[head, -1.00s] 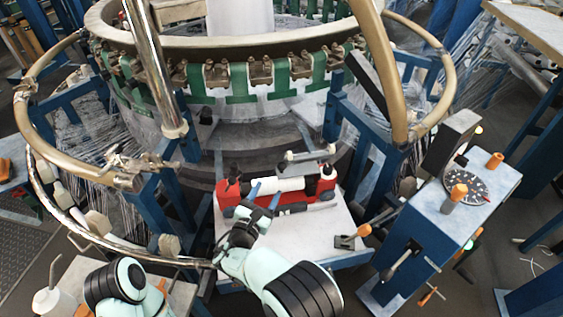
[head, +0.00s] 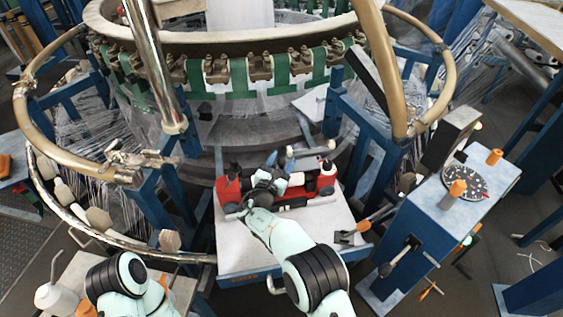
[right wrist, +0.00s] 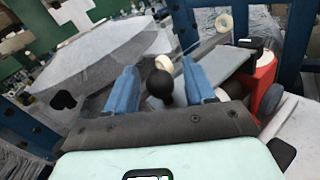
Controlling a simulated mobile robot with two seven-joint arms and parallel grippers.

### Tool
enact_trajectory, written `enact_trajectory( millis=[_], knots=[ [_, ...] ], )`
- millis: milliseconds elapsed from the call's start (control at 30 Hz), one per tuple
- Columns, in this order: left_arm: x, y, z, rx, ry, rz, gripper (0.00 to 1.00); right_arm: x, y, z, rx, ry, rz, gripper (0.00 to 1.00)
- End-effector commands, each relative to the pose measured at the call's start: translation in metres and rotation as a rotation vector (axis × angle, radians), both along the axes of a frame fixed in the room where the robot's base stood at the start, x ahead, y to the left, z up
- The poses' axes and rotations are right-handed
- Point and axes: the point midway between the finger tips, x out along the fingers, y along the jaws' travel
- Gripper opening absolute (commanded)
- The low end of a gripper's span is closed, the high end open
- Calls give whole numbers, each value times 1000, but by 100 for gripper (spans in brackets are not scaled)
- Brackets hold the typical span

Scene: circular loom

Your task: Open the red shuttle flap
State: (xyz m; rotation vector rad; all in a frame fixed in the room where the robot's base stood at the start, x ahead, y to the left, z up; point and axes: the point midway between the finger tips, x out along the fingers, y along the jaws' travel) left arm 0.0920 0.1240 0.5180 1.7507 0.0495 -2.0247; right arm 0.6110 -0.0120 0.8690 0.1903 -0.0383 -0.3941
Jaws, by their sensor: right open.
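The red shuttle (head: 229,190) lies on a pale platform in front of the loom; its red body also shows at the right of the right wrist view (right wrist: 264,72). A grey plate (right wrist: 222,63), seemingly its flap, shows beside the red body. A round black knob (right wrist: 160,84) lies between my blue fingers in that view; I cannot tell contact. My right gripper (head: 281,155) is over the middle of the shuttle, fingers pointing toward the loom, and is open (right wrist: 159,67). It hides the shuttle's middle. My left gripper is out of view.
The pale platform (head: 245,248) has bare room in front of the shuttle. An orange-handled lever (head: 358,229) sits at its right edge. A blue control box (head: 432,225) with a dial stands to the right. The loom ring (head: 215,42) and blue posts border the back.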

Motion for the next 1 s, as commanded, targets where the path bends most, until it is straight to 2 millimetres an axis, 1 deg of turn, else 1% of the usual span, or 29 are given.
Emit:
enact_trajectory(
  millis=[33,67,100,167,200,467,633,867,1000],
  knots=[
    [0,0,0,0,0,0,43,0,0,0,0,0,0,54],
    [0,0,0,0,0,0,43,0,0,0,0,0,0,44],
    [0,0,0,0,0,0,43,0,0,0,0,0,0,31],
    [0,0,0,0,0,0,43,0,0,0,0,0,0,12],
    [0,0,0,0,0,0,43,0,0,0,0,0,0,0],
    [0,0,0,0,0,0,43,0,0,1,11,2,0,0],
    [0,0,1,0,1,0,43,0,-1,8,59,12,0,0],
    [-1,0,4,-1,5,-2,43,1,-8,27,209,38,0,0],
    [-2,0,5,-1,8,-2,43,2,-14,40,335,63,1,0]
  ],
)
